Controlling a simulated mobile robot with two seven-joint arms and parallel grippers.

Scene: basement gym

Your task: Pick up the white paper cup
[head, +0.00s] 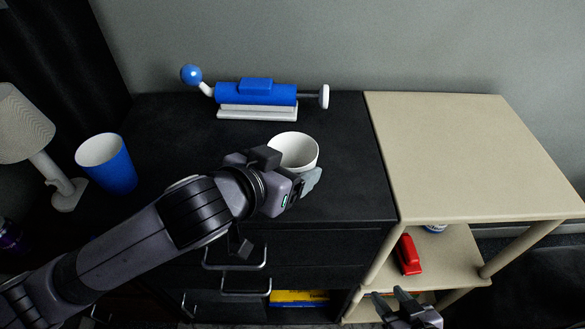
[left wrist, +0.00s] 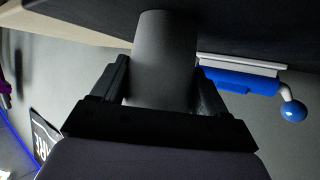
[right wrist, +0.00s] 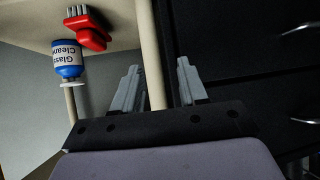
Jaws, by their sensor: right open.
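The white paper cup (head: 297,150) stands upright on the black dresser top (head: 350,190), its open rim facing up. My left gripper (head: 306,182) reaches it from the front. In the left wrist view the cup (left wrist: 163,60) looks grey in shadow and fills the gap between the two fingers, which lie against its sides. The cup's base still appears to be at the dresser top. My right gripper (head: 400,306) is low at the front right, in front of the shelf unit; the right wrist view shows its fingers (right wrist: 158,85) apart with nothing between them.
A blue cup (head: 114,165) and a lamp (head: 45,150) stand left of my left arm. A blue and white device (head: 256,94) lies behind the white cup. The beige shelf unit (head: 470,150) has a clear top; a red brush (right wrist: 90,32) and a cleaner bottle (right wrist: 67,60) are below.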

